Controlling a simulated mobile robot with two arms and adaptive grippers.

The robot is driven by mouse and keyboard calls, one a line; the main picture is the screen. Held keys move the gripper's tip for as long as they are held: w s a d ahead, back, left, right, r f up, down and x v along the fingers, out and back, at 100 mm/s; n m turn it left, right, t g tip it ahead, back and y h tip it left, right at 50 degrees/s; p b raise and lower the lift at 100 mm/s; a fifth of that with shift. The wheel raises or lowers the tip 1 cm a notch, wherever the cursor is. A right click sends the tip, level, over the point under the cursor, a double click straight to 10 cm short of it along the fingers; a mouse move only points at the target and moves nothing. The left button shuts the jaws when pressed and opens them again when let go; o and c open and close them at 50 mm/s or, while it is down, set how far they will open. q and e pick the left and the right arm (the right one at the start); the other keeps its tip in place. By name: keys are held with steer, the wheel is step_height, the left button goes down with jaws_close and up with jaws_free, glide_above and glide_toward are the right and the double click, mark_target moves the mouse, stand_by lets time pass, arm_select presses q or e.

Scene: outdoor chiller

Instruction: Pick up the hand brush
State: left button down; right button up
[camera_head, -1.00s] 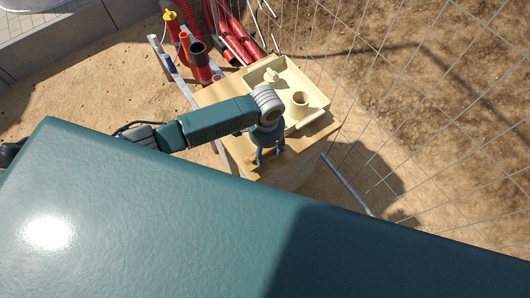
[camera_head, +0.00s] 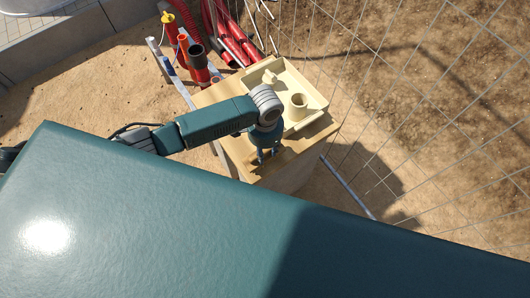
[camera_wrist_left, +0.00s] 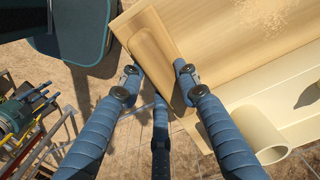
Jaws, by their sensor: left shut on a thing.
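The hand brush (camera_wrist_left: 157,58), a long wooden piece with a rounded end, lies at the edge of the tan tabletop (camera_wrist_left: 225,45) in the left wrist view. My left gripper (camera_wrist_left: 157,76) has its blue fingers on both sides of the brush, shut on it. In the head view my left gripper (camera_head: 268,156) points down over the near part of the tabletop (camera_head: 235,150). There the brush is too small and covered to make out. I cannot tell whether it is clear of the tabletop. My right gripper is not in view.
A cream tray (camera_head: 312,118) with a round cup-like part (camera_head: 298,104) takes up the far side of the tabletop. Red pipes (camera_head: 235,45) and orange tubes (camera_head: 183,50) stand behind it. A wire fence (camera_head: 420,110) runs along the right.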

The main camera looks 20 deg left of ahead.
arm_select(q)
step_height(320, 180, up, 19)
steer(key=b, duration=0.2)
